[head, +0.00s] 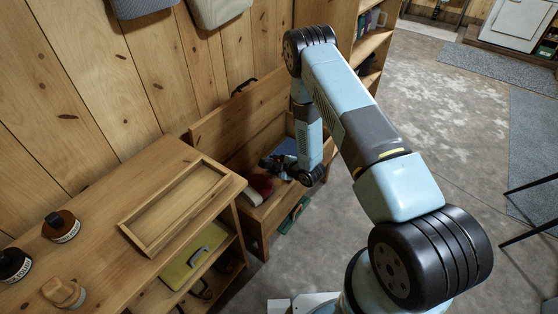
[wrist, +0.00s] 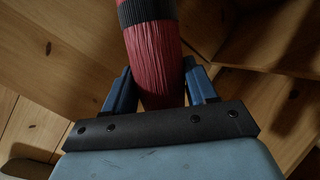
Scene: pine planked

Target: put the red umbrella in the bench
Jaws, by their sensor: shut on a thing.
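The red umbrella (wrist: 152,45) is in the wrist view, a folded red roll with a dark band, running up out of the top of the picture. My gripper (wrist: 158,75) has its two blue fingers on either side of the umbrella and is shut on it. The wooden bench (head: 235,118) stands against the plank wall in the head view, its lid raised. My forearm reaches down over the right part of the bench's open box. My gripper is hard to make out in the head view. A red shape shows low in the box; I cannot tell whether it is the umbrella.
A wooden cabinet with an empty shallow tray (head: 130,232) on top stands left of the bench. Bottles (head: 62,227) stand at its left end, and a yellow-green case (head: 187,262) lies on its shelf. A bookcase (head: 372,45) is behind my arm.

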